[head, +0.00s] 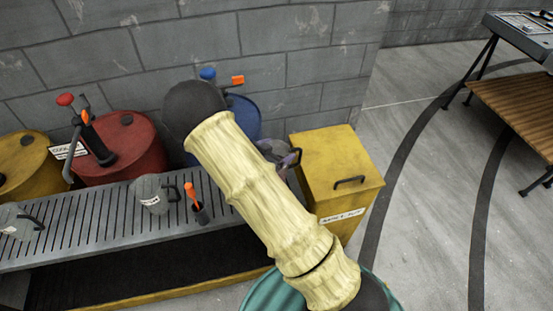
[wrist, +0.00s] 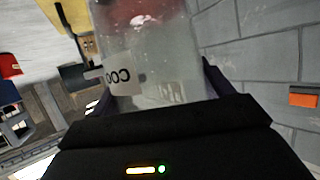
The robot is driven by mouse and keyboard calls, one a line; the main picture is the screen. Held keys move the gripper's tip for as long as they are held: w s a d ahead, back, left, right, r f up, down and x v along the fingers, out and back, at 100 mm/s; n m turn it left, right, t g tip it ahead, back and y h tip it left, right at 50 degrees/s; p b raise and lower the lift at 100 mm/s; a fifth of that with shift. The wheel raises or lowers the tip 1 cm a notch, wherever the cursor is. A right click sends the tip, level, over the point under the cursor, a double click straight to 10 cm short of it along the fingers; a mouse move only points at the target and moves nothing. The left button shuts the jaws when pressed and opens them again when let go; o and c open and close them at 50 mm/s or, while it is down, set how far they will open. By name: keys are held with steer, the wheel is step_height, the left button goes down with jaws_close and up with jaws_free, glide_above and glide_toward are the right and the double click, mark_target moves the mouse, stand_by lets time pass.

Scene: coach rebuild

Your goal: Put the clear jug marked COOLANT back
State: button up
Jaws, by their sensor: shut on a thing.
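The clear jug marked COOLANT (wrist: 150,40) fills the middle of the wrist view, with a white label of which "COO" is readable. My gripper (wrist: 155,88) is shut on it, one dark finger at either side.
Behind are a red drum (head: 135,150), a yellow drum (head: 24,165) and a blue drum (head: 243,116). A yellow lidded bin (head: 335,160) stands right.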

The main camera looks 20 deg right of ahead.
mark_target(283, 155)
steer(key=shift+f, duration=2.05)
steer(key=shift+f, duration=0.15)
steer(key=o, duration=1.7)
steer(key=shift+o, duration=0.2)
steer(key=shift+a+r, duration=0.1)
steer(key=shift+r, duration=0.1)
steer(key=v, duration=1.1)
steer(key=shift+s+a+r, duration=0.15)
steer(key=shift+s+a, duration=0.1)
